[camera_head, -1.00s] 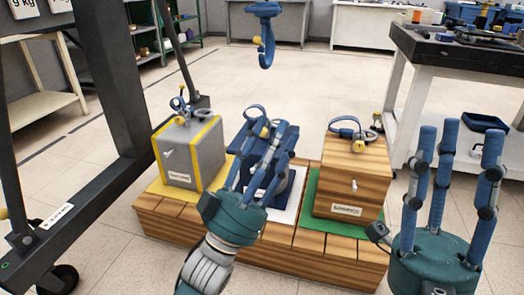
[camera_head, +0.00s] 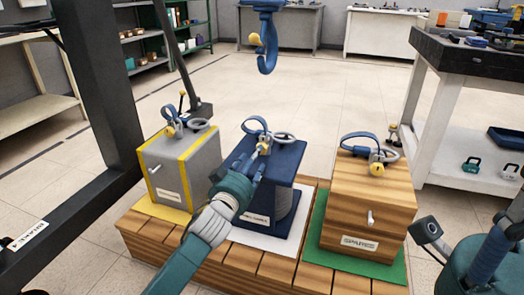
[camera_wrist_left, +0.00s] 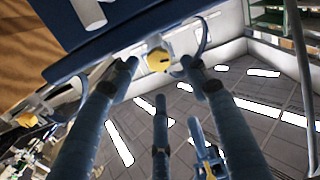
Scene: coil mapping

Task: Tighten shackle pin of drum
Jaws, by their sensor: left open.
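The blue drum (camera_head: 286,178) stands on a white mat in the middle of the wooden platform, its grey round body partly hidden. A blue shackle (camera_head: 256,126) with a yellow-headed pin (camera_head: 263,147) sits on its top. My left gripper (camera_head: 262,155) is at the drum's top, fingers pointing at the pin. In the left wrist view the yellow pin head (camera_wrist_left: 159,61) shows between the spread fingers, which look apart from it.
A grey box with yellow edges (camera_head: 181,170) stands left of the drum and a wooden box (camera_head: 372,205) right, each with a shackle on top. A blue hook (camera_head: 267,55) hangs behind. A dark frame post (camera_head: 108,95) stands left; a dark-topped bench (camera_head: 470,60) is right.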

